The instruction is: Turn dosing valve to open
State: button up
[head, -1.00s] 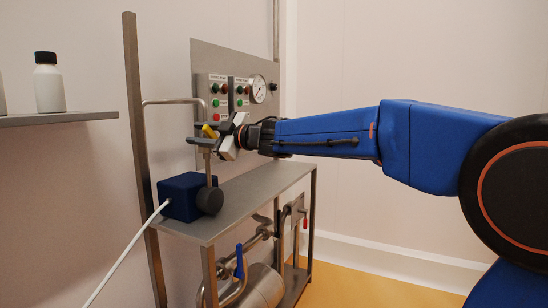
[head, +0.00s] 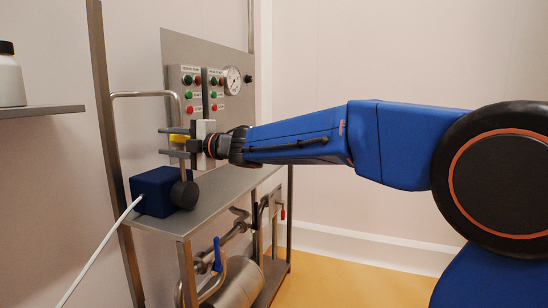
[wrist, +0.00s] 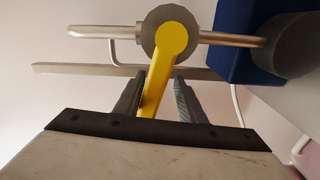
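The dosing valve appears to be the yellow-handled one on the thin metal pipe (head: 184,108). Its yellow handle (head: 179,138) is partly hidden by my gripper (head: 165,142) in the head view. In the wrist view the yellow handle (wrist: 160,75) runs from the round grey valve body (wrist: 150,30) down between the two fingers of my gripper (wrist: 159,80). The fingers are apart. The handle lies close to the left finger, and a gap shows on its right. Whether it touches the left finger I cannot tell.
A dark blue box (head: 154,190) with a white cable sits on the metal shelf (head: 228,190) below my gripper. A panel with buttons and a gauge (head: 232,80) stands behind. A lower pipe carries a blue lever (head: 217,254). A white bottle (head: 10,80) stands at left.

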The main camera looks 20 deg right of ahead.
jog(key=s+d+n, duration=0.1)
jog(key=s+d, duration=1)
jog(key=d, duration=0.3)
jog(key=d+f+m+t+h, duration=0.3)
jog(key=d+m+t+h, duration=0.3)
jog(key=d+m+h, duration=0.3)
jog(key=shift+w+d+f+m, duration=0.2)
jog(key=shift+d+f+m, duration=0.1)
jog(key=shift+d+m, duration=1.75)
jog(key=shift+d+n, duration=0.25)
jog(key=shift+d, duration=0.1)
